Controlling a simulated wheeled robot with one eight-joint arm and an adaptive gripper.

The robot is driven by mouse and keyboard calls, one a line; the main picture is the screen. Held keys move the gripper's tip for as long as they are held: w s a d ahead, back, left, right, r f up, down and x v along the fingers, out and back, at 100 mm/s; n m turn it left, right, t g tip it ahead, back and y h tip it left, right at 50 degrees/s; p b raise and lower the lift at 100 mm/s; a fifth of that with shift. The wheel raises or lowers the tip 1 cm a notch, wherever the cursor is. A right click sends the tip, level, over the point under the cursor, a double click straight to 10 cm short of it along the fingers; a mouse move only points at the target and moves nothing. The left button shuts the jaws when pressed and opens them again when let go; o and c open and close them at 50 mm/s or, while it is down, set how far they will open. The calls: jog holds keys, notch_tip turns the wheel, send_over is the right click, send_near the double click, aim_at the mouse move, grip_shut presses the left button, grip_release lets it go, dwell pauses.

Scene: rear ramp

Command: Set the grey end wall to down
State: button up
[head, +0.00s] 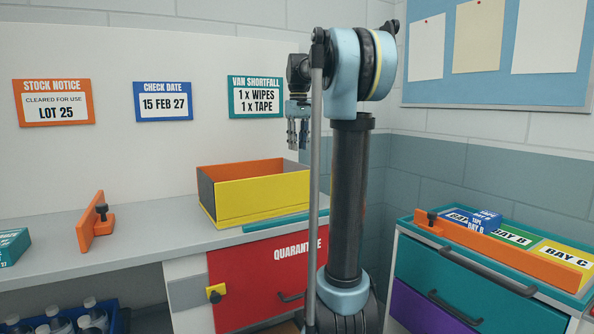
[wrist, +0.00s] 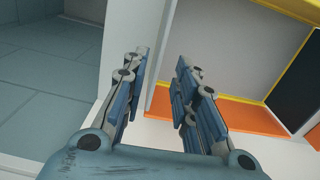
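An open box (head: 262,200) stands on the counter, with a yellow front wall, an orange back wall and a dark grey end wall (head: 206,192) at its left. The grey end wall stands upright. A dark panel (wrist: 306,88) at the right of the wrist view looks like the same wall. My gripper (head: 298,146) points down above the right end of the box, apart from it. In the wrist view its fingers (wrist: 162,72) are spread with nothing between them. My arm hides the right end of the box in the head view.
A teal strip (head: 286,222) lies in front of the box. An orange bracket with a dark knob (head: 97,226) stands to the left on the counter. A red quarantine door (head: 262,284) is below. A drawer unit (head: 462,281) stands at right.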

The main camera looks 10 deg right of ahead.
aim_at(298, 167)
notch_tip(298, 167, down, 10)
jog(key=shift+r, duration=0.25)
dwell(0.3)
grip_shut()
